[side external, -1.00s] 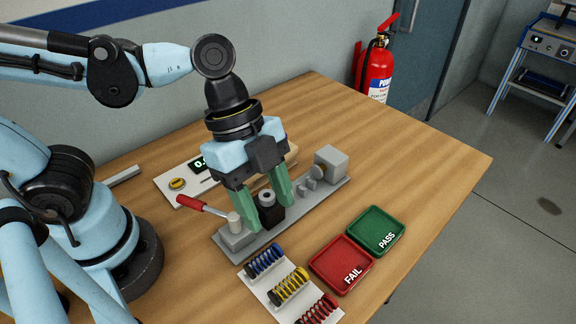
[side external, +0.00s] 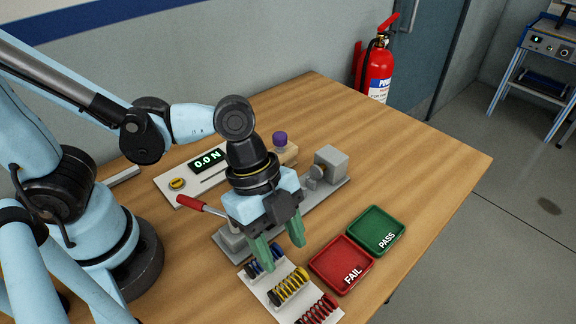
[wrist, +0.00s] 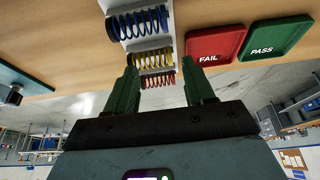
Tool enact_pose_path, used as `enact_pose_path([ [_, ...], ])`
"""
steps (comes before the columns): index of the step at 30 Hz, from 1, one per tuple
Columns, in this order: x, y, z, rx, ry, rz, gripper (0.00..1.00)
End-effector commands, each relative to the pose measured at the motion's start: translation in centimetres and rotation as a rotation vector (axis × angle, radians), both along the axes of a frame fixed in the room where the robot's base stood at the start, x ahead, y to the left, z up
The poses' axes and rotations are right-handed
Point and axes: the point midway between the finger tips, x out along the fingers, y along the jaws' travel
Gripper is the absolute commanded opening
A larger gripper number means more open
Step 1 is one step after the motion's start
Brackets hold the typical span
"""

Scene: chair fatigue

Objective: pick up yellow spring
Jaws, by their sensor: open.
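The yellow spring (side external: 289,286) lies in the middle of a white rack (side external: 256,286), between a blue spring (side external: 256,267) and a red spring (side external: 319,309). My gripper (side external: 283,254) is open and empty, with green fingers pointing down above the blue spring's end of the rack. One finger partly hides the blue spring in the side view. In the wrist view the yellow spring (wrist: 152,60) shows beyond and between the fingers (wrist: 163,75), with the blue spring (wrist: 140,23) above it and the red spring (wrist: 158,80) below it.
A red FAIL tray (side external: 333,257) and a green PASS tray (side external: 376,231) sit right of the rack. Behind my gripper is a grey fixture (side external: 328,172) with a red-handled lever (side external: 193,203). A force gauge (side external: 207,160) reads 0.0 N. The table's right side is clear.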

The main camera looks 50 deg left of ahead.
Motion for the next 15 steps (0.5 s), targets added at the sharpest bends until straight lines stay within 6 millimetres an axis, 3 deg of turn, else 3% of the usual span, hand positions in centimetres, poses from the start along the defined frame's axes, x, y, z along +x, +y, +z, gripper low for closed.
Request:
enact_pose_path([
  [15, -0.2, -2.0, -3.9, 0.0, -0.001, 0.0, 0.53],
])
